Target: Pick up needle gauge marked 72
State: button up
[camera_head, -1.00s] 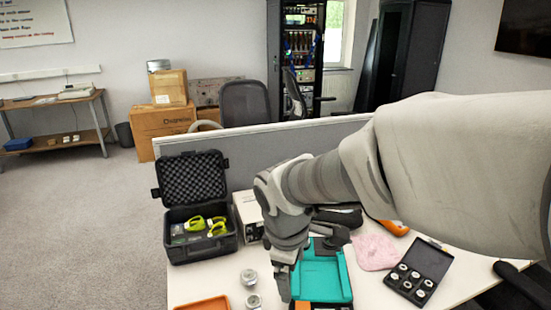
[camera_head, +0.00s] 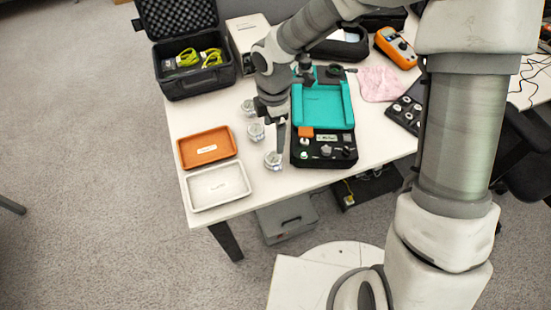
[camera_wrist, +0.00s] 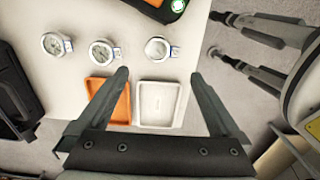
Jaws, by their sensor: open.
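Three round silver needle gauges stand in a row on the white table, left of the teal-and-black device. The head view shows the far gauge (camera_head: 249,107), the middle gauge (camera_head: 256,131) and the near gauge (camera_head: 273,160). In the wrist view they are the left gauge (camera_wrist: 54,44), middle gauge (camera_wrist: 101,52) and right gauge (camera_wrist: 157,48). Each has a small side tag; the numbers are too small to read, so I cannot tell which is 72. My gripper (camera_wrist: 160,75) is open and empty, pointing down above the table near the gauges.
An orange tray (camera_head: 230,150) and a white tray (camera_head: 192,203) lie at the table's left front edge. The teal-and-black device (camera_head: 345,145) stands right of the gauges. An open black case (camera_head: 195,83) is behind. A pink cloth (camera_head: 381,84) lies right.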

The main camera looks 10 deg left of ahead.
jog(key=b, duration=0.1)
send_over(274, 160)
jog(key=f, duration=0.8)
jog(key=shift+w+f, duration=0.15)
jog(key=shift+w, duration=0.05)
notch_tip(274, 160, down, 5)
jog(key=shift+s+f+b, duration=0.1)
jog(key=shift+b, duration=0.5)
jog(key=c, duration=1.3)
jog(key=shift+o, duration=0.2)
notch_tip(274, 160, up, 14)
jog(key=p, duration=0.5)
jog(key=shift+p, duration=0.3)
